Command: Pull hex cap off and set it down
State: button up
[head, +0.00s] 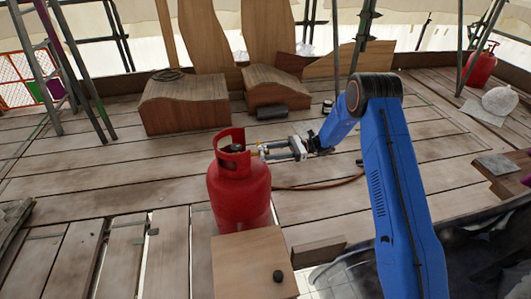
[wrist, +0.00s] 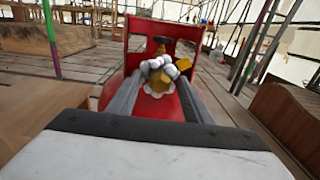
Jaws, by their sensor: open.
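A red gas cylinder (head: 239,190) stands upright on the planks, and its red collar (wrist: 207,38) fills the middle of the wrist view. Inside the collar is a brass valve (wrist: 158,84) with a dark knob (wrist: 163,41) above it. I cannot clearly make out the hex cap, since my fingertips cover much of the valve's front. My gripper (head: 264,151) reaches in from the right at the collar's opening. In the wrist view my gripper (wrist: 164,72) is open, with its pale fingertips close around the brass fitting; contact is unclear.
A wooden box (head: 240,255) in front of the cylinder carries a small dark piece (head: 278,276). A hose (head: 320,184) lies on the planks to the right. Wooden blocks (head: 185,107) stand behind, and another red cylinder (head: 481,66) is far right. Planks left of the cylinder are mostly clear.

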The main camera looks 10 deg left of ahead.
dwell(0.3)
grip_shut()
jog(key=shift+d, duration=0.15)
jog(key=shift+v, duration=2.85)
